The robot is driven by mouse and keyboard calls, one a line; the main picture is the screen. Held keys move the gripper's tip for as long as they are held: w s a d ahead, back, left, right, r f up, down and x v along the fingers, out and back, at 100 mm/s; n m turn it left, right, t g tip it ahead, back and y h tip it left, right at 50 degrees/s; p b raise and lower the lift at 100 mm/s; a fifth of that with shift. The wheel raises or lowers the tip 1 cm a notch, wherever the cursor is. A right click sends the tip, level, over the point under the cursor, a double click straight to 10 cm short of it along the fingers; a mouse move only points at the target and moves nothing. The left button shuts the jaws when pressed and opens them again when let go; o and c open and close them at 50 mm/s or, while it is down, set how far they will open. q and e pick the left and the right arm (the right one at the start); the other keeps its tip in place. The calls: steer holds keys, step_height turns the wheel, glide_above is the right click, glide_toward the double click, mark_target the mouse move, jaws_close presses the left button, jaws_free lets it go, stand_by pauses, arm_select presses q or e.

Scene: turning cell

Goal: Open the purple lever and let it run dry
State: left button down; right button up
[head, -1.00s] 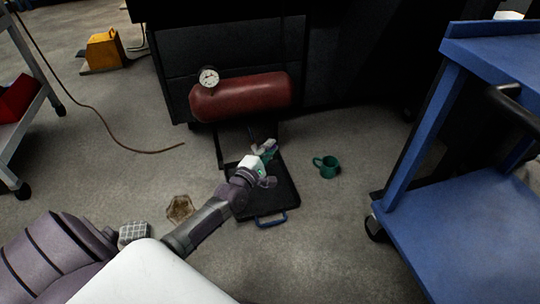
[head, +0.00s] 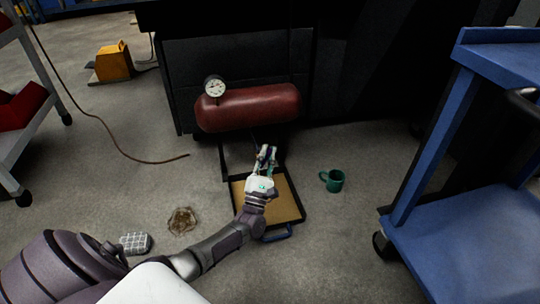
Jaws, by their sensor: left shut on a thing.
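My left gripper (head: 266,156) reaches in from the lower left, below the red tank (head: 248,107) and above the tray. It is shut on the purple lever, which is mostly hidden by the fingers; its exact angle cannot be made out. A round white gauge (head: 214,87) stands on the left end of the tank. The black-rimmed tray (head: 301,217) with a blue handle (head: 276,235) lies on the floor under the gripper, its bottom now tan-brown. A stream from the tank cannot be made out. My right gripper is out of view.
A green mug (head: 334,181) stands on the floor right of the tray. A blue cart (head: 460,230) stands at right. A brown hose (head: 110,137) crosses the left floor.

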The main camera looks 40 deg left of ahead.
arm_select(q)
steer(key=shift+s+a+r+n+y, duration=0.1)
steer(key=shift+s+n+y, duration=0.05)
steer(key=shift+n+y, duration=0.8)
steer(key=shift+n, duration=0.35)
steer(key=c, duration=1.2)
jaws_free()
steer(key=shift+a, duration=0.1)
steer(key=shift+r, duration=0.15)
step_height(320, 180, up, 10)
steer(key=shift+f, duration=0.15)
steer(key=shift+s, duration=0.1)
